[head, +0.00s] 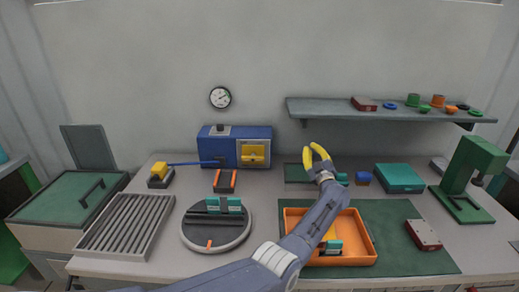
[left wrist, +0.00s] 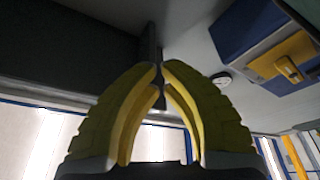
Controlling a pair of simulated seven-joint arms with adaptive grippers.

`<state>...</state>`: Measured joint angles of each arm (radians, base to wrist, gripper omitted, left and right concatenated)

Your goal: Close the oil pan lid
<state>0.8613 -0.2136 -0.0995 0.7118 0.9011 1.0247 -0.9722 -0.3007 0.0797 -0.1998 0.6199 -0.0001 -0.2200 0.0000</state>
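At the far left stands a pale box with a green top (head: 60,199) and a dark handle (head: 94,190). A dark grey-green panel (head: 88,147) stands upright at its back edge. This looks like the oil pan, with the raised panel as its likely lid; I cannot tell for sure. My left gripper (head: 311,147) is raised over the back middle of the bench, far to the right of the panel. Its curved yellow fingers (left wrist: 160,77) nearly meet at the tips, with nothing held between them. My right gripper is not in view.
A slatted rack (head: 125,226), round turntable (head: 216,232) and blue machine (head: 235,147) stand between the green-topped box and my left gripper. An orange tray (head: 365,257) lies beneath my left arm. A wall shelf (head: 335,108) is at right. The air above the rack is clear.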

